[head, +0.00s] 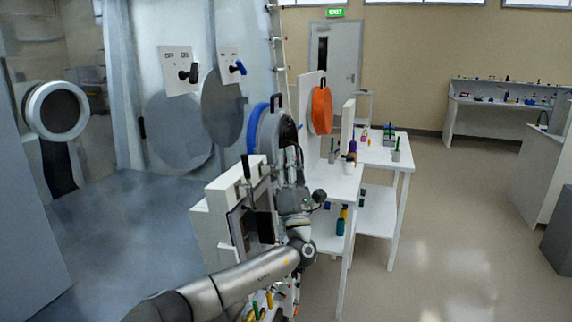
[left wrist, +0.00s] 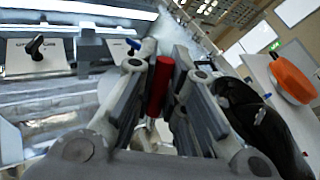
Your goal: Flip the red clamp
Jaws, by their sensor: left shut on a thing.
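The red clamp (left wrist: 160,86) shows in the left wrist view as a red upright cylinder-like handle. My left gripper (head: 289,158) has one finger on each side of it and is shut on it; the fingers also fill the middle of the left wrist view. In the head view the gripper is beside the round grey port with a blue ring (head: 257,128), and I cannot make out the red clamp there. The clamp's base is hidden by the fingers in the wrist view. My right gripper is not in view.
An orange disc (head: 321,110) with a black handle stands on a white panel just right of the gripper. A black switch (head: 191,73) and a blue-handled switch (head: 238,68) are on the wall. White shelves (head: 337,188) hold small bottles.

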